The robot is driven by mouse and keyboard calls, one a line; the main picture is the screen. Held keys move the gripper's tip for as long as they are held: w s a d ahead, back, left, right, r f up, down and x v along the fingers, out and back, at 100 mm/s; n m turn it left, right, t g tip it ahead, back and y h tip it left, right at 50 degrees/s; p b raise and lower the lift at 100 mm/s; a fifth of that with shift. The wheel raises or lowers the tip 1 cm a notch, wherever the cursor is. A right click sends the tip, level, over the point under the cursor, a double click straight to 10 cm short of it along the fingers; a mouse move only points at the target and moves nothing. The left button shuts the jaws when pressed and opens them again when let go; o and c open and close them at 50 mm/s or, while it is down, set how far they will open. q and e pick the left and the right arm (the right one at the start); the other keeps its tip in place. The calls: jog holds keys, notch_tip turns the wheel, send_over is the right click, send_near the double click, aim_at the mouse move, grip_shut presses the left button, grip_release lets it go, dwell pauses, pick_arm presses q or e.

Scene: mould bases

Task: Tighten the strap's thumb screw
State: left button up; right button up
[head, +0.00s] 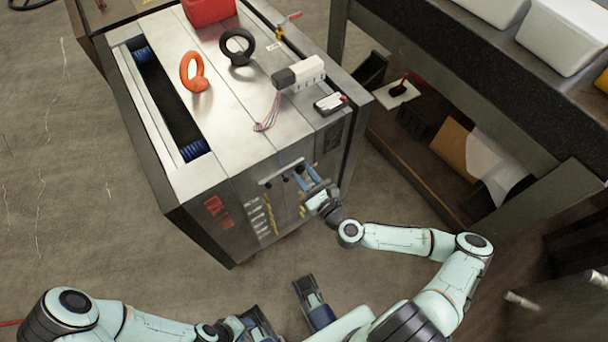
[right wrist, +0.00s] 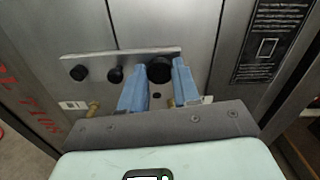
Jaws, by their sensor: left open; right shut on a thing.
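The strap (head: 275,175) is a thin grey metal bar on the front face of the steel mould base (head: 240,165). In the right wrist view the strap (right wrist: 135,54) carries black knobs in a row, two of them (right wrist: 79,73) to the left. The rightmost knob, the thumb screw (right wrist: 158,71), is between the blue fingers of my right gripper (right wrist: 158,88). My right gripper (head: 305,179) is shut on this thumb screw; the fingers partly hide it in the head view. My left gripper (head: 283,308) is open and empty, low in the picture, away from the mould base.
An orange eyebolt (head: 193,72), a black eyebolt (head: 238,47), a white-and-grey device (head: 300,74) with wires and a small black box (head: 330,103) lie on top. A dark workbench (head: 470,75) with white bins (head: 565,37) stands at right. Floor at left is clear.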

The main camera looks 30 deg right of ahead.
pick_arm(q)
jog(key=shift+w+f, duration=0.1)
jog(key=shift+f, duration=0.1)
pick_arm(e)
jog(key=m, duration=0.5)
jog(key=shift+f, duration=0.1)
dwell(0.5)
jog(key=o, duration=1.1)
jog(key=shift+c, duration=0.2)
jog(key=shift+s, duration=0.1)
pick_arm(q)
jog(key=shift+s+r+g+p, duration=0.15)
jog(key=shift+s+r+p, duration=0.3)
jog(key=shift+r+p, duration=0.5)
jog(key=shift+s+r+g+p, duration=0.15)
jog(key=shift+s+r+p, duration=0.25)
jog(key=shift+r+p, duration=0.55)
pick_arm(e)
jog(key=s+d, duration=0.1)
jog(key=s, duration=1.2)
jog(key=shift+s, duration=0.15)
pick_arm(q)
jog(key=shift+f, duration=0.15)
